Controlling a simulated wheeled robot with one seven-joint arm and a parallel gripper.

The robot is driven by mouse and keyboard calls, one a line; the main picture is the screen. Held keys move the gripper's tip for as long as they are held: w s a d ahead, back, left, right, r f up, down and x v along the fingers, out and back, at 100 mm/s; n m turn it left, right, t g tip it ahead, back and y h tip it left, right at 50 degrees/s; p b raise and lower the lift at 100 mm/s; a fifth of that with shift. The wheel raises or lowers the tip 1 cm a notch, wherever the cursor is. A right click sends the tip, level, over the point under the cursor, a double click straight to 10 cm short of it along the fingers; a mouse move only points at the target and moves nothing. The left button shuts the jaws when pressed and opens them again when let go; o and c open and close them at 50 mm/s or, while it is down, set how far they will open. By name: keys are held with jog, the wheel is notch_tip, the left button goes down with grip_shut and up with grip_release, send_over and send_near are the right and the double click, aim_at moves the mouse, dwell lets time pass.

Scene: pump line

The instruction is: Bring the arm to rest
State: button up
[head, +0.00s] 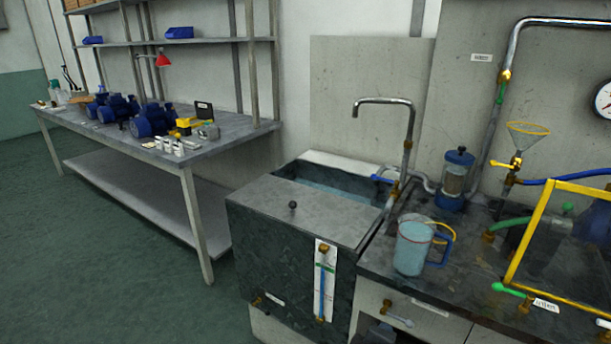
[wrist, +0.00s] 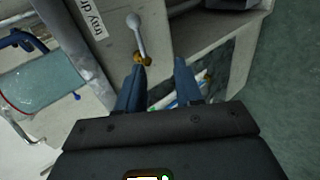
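My gripper (wrist: 160,67) shows in the wrist view with its two dark blue fingers apart and nothing between them. It is in front of the counter front. A small drain valve with a pale lever (wrist: 137,36) and brass body is just beyond the left fingertip; I cannot tell whether they touch. The same valve lever (head: 398,320) shows in the head view below the counter edge.
A clear jug (head: 413,249) of bluish liquid stands on the dark wet counter (head: 465,275), near its front edge. A yellow frame (head: 530,235) and hoses are at right. A tank (head: 290,225) stands left of the counter. Green floor (head: 110,270) is clear before the workbench (head: 225,142).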

jog(key=s+f+m+t+y, duration=0.1)
jog(key=s+f+m+y, duration=0.15)
jog(key=s, duration=0.95)
jog(key=s+f+m+y, duration=0.1)
jog(key=s+y, duration=0.2)
jog(key=s, duration=0.8)
jog(key=s+d+r+m+t, duration=0.3)
jog(key=s+r+m, duration=0.4)
jog(key=s+r, duration=1.2)
jog(key=shift+s+d+r+t, duration=0.15)
jog(key=shift+d+r+t, duration=0.05)
jog(key=shift+r+t, duration=0.65)
jog(key=shift+y, duration=0.25)
